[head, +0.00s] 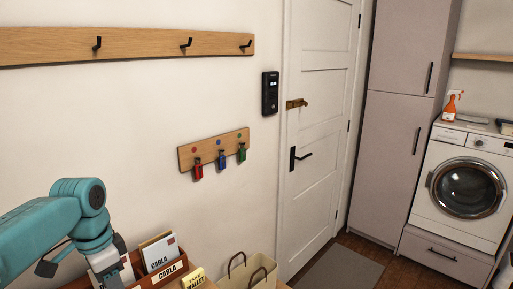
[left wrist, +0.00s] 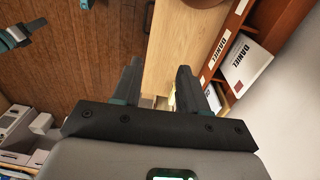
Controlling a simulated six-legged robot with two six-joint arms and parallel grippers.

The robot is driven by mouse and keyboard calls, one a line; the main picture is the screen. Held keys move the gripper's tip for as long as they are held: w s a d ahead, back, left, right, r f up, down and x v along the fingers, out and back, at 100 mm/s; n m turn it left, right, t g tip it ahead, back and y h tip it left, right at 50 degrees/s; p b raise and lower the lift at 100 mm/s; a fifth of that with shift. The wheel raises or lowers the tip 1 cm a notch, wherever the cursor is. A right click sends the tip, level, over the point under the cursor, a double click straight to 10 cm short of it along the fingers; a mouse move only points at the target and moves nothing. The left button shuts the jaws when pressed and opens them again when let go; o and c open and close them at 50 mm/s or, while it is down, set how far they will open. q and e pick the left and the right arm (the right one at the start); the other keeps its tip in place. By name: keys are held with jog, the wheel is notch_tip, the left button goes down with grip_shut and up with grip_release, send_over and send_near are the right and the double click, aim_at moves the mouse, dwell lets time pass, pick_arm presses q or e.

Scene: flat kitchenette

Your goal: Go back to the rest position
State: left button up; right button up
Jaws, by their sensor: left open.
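My left arm comes in from the left in the head view, with its gripper (head: 106,277) low at the bottom edge, beside the wooden letter rack (head: 138,264). Part of the gripper is cut off there. In the left wrist view the two dark fingers of my left gripper (left wrist: 158,78) stand apart with nothing between them. They point over a light wooden top (left wrist: 178,45). The letter rack lies to the right there, holding white envelopes (left wrist: 246,68) marked DANIEL. My right gripper cannot be made out in either view.
A hook rail (head: 140,44) and a key board (head: 214,149) with red, blue and green keys hang on the wall. A tote bag (head: 250,271) stands below. A white door (head: 318,130), tall cabinet (head: 395,150) and washing machine (head: 465,185) are at right.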

pick_arm(q)
jog(key=s+d+f+n+h, duration=0.1)
jog(key=d+f, duration=0.4)
jog(key=f, duration=0.4)
jog(key=d+f+n+h, duration=0.1)
jog(key=d+f, duration=0.3)
jog(key=f, duration=0.6)
jog(key=s+d+f+n+h, duration=0.1)
jog(key=d+f+n, duration=0.1)
jog(key=d+f, duration=0.5)
jog(key=s+d+f+n, duration=0.2)
jog(key=s+f, duration=0.4)
jog(key=s, duration=0.2)
jog(key=s+d+f+n, duration=0.3)
jog(key=s+f, duration=0.4)
jog(key=s, duration=0.1)
jog(key=shift+s+d, duration=0.2)
jog(key=shift+s, duration=0.1)
jog(key=shift+a+n, duration=0.15)
jog(key=shift+n, duration=0.15)
